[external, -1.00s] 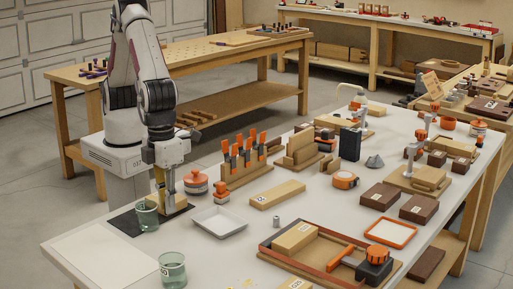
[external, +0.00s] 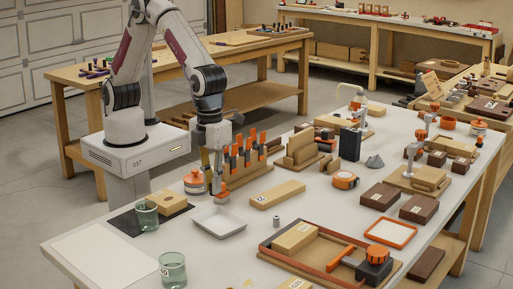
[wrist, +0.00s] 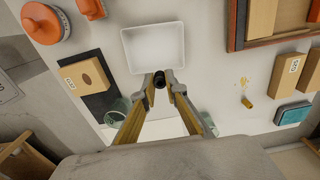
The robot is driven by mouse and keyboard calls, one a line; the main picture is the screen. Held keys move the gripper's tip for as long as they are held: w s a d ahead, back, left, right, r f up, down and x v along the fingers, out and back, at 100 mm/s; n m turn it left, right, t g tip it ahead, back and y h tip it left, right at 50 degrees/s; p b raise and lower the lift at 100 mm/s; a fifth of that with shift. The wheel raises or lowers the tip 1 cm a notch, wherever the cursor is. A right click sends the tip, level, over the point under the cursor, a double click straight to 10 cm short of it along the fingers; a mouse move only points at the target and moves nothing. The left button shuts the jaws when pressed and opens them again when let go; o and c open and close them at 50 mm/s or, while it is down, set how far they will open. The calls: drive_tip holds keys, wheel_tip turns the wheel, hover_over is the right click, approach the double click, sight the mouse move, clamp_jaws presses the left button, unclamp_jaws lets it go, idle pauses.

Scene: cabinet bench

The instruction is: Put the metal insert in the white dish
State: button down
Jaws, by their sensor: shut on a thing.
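My gripper (wrist: 160,76) is shut on the metal insert (wrist: 159,82), a small dark cylinder between the fingertips in the wrist view. The white dish (wrist: 153,48) is a shallow square tray just ahead of the fingertips there, and looks empty. In the external view my gripper (external: 212,186) is raised over the bench behind the dish (external: 219,222), near the orange-lidded jar. The insert cannot be made out in that view. A wooden block with a hole (external: 162,202) lies on a dark mat; it also shows in the wrist view (wrist: 87,74).
Green glass cups (external: 173,270) stand at the front left. The orange-lidded jar (external: 194,183) and a rack of orange-handled tools (external: 240,170) are close to my gripper. A small grey cylinder (external: 277,221) stands right of the dish. A wooden tray (external: 330,278) lies farther right.

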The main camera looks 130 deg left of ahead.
drive_tip(key=shift+s+a+f+m, duration=0.1)
drive_tip(key=shift+s+a+m, duration=0.1)
drive_tip(key=shift+a+m, duration=0.4)
drive_tip(key=shift+s+a+f+m, duration=0.15)
drive_tip(key=shift+a+m, duration=0.25)
drive_tip(key=shift+a, duration=0.25)
drive_tip(key=shift+r, duration=0.1)
hover_over(219, 225)
drive_tip(key=shift+f, duration=3.15)
drive_tip(key=shift+f, duration=0.1)
drive_tip(key=shift+f, duration=1.75)
drive_tip(key=shift+f, duration=0.2)
